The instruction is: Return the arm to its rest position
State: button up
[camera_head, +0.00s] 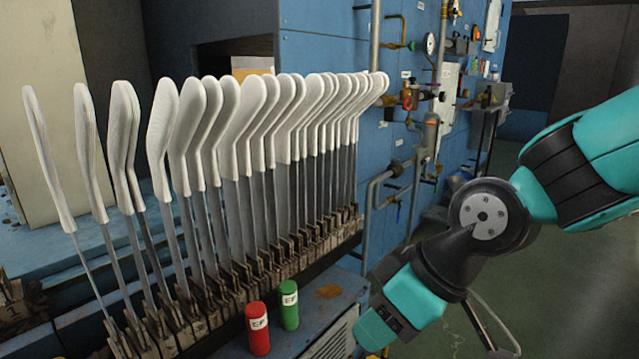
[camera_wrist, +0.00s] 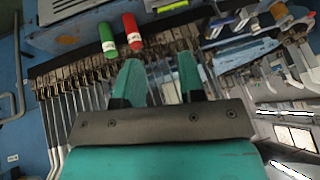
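My teal arm (camera_head: 590,150) reaches in from the right in the head view and bends down at a dark round joint (camera_head: 490,218). Its lower teal part (camera_head: 405,305) hangs to the right of the machine's front, apart from the socks. The gripper's fingers are not clear in that view. In the wrist view my gripper (camera_wrist: 160,82) has two teal fingers set apart, with nothing held between them. The row of boards and clamps shows behind the fingers.
White socks (camera_head: 250,110) on upright metal boards stand in a long row of clamps. A red cylinder (camera_head: 258,328) and a green cylinder (camera_head: 289,305) stand before the row. A blue cabinet (camera_head: 325,60) with pipes and valves (camera_head: 410,98) stands behind. Floor at right is clear.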

jog(key=s+d+r+m+g+h, duration=0.1)
jog(key=s+d+r+m+h, duration=0.15)
jog(key=s+d, duration=0.65)
notch_tip(320, 180, up, 26)
jog(key=a+p, duration=0.1)
jog(key=p, duration=2.4)
jog(key=shift+s+a+f+m+g, duration=0.15)
jog(key=shift+s+m+g, duration=0.15)
jog(key=shift+s+m, duration=0.05)
jog(key=shift+y, duration=0.25)
